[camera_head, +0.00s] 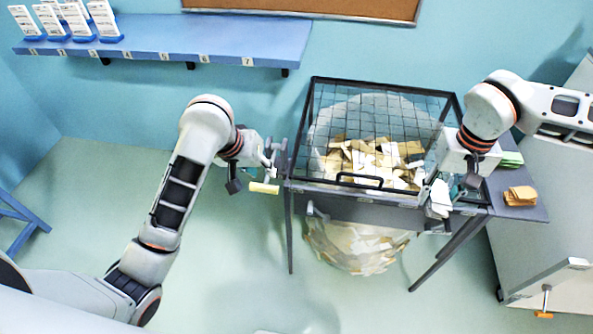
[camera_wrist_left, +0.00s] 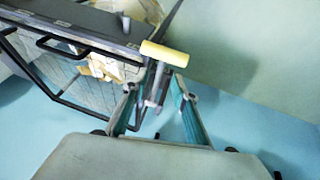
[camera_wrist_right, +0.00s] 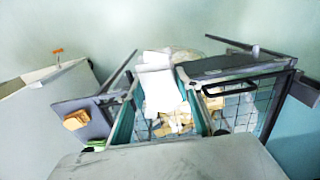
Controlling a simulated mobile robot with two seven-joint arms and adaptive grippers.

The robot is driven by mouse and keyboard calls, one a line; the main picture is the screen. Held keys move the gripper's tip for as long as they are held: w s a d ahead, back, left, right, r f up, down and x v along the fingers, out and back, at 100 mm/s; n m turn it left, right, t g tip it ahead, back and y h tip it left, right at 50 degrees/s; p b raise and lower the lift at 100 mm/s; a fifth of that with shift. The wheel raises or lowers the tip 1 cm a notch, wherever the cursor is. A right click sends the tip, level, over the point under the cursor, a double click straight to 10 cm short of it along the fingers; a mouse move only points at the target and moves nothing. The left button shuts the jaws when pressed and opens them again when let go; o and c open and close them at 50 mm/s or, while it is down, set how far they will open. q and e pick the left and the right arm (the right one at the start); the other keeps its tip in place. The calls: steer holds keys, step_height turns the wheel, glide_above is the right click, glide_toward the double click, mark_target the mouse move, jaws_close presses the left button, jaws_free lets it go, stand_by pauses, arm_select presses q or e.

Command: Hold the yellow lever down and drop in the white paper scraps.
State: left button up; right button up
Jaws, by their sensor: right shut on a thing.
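The yellow lever (camera_head: 263,187) sticks out at the left side of the mesh-topped bin (camera_head: 310,120). My left gripper (camera_head: 268,160) is beside it; in the left wrist view, the fingers (camera_wrist_left: 157,100) stand apart, with the lever's grey rod between them and the yellow handle (camera_wrist_left: 166,52) beyond the tips. Whether they touch the rod is unclear. My right gripper (camera_head: 452,188) is shut on white paper scraps (camera_head: 440,198) at the bin's front right corner. The scraps (camera_wrist_right: 158,85) also show between its fingers (camera_wrist_right: 160,108) in the right wrist view.
The mesh cover with its black handle (camera_head: 360,181) lies over tan and white scraps (camera_head: 375,160). A scrap-filled bag (camera_head: 350,245) hangs below. A side shelf (camera_head: 520,212) holds orange-brown (camera_head: 520,195) and green (camera_head: 511,159) stacks. A numbered blue shelf (camera_head: 170,40) is on the wall.

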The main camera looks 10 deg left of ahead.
arm_select(q)
steer(key=shift+x, duration=1.45)
jaws_close()
steer(key=shift+f, duration=0.1)
